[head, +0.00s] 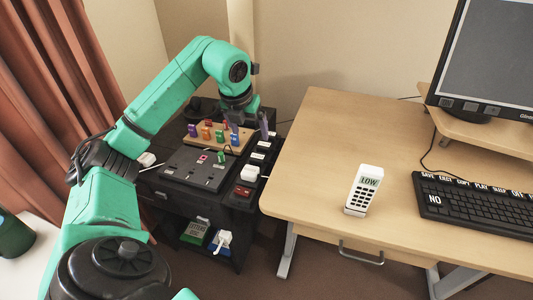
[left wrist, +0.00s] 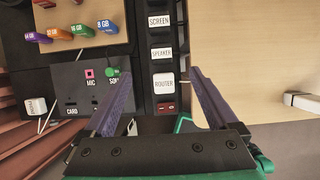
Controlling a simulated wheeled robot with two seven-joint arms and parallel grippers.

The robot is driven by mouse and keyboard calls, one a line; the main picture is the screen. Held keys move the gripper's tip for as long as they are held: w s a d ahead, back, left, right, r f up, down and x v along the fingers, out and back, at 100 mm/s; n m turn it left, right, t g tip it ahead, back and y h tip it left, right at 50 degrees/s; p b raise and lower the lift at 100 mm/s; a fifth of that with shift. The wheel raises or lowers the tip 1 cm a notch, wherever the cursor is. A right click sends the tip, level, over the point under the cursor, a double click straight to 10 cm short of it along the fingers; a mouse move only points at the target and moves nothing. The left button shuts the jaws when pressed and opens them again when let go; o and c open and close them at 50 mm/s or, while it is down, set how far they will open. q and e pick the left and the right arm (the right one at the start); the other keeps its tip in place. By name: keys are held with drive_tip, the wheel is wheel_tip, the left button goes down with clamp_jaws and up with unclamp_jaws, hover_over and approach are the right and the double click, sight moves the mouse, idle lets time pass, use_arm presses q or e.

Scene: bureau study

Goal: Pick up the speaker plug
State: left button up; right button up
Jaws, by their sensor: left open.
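A white piece marked SPEAKER (left wrist: 161,54) sits in a black strip, between pieces marked SCREEN (left wrist: 159,21) and ROUTER (left wrist: 164,83). In the head view the SPEAKER piece (head: 258,155) is small, and I cannot tell how far it stands up. A green plug (left wrist: 113,72) is in the SOUND socket of the dark panel. My left gripper (left wrist: 160,73) is open and empty, its purple fingers pointing toward the strip, one on each side of it. In the head view the left gripper (head: 250,138) hangs above the dark cabinet. My right gripper is not in view.
A wooden rack (head: 218,137) with several coloured sticks stands behind the dark panel (head: 195,168). A red switch (head: 243,190) is at the strip's near end. The desk (head: 310,150) to the right bears a white LOW device (head: 364,190), keyboard (head: 475,208) and monitor (head: 487,55).

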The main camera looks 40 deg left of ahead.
sight(257, 156)
use_arm(q)
drive_tip(key=x, duration=0.9)
drive_tip(key=b+x, duration=0.1)
drive_tip(key=x, duration=0.3)
drive_tip(key=shift+s+d+f, duration=0.15)
drive_tip(key=shift+d+f, duration=0.1)
drive_tip(key=shift+f, duration=0.05)
drive_tip(key=shift+r, duration=0.1)
drive_tip(key=c, duration=1.4)
drive_tip(key=shift+o, duration=0.2)
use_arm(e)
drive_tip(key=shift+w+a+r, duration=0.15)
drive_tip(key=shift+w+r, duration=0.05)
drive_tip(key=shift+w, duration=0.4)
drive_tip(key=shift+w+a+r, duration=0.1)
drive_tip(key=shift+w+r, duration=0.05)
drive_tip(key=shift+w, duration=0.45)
use_arm(q)
drive_tip(key=shift+r, duration=0.1)
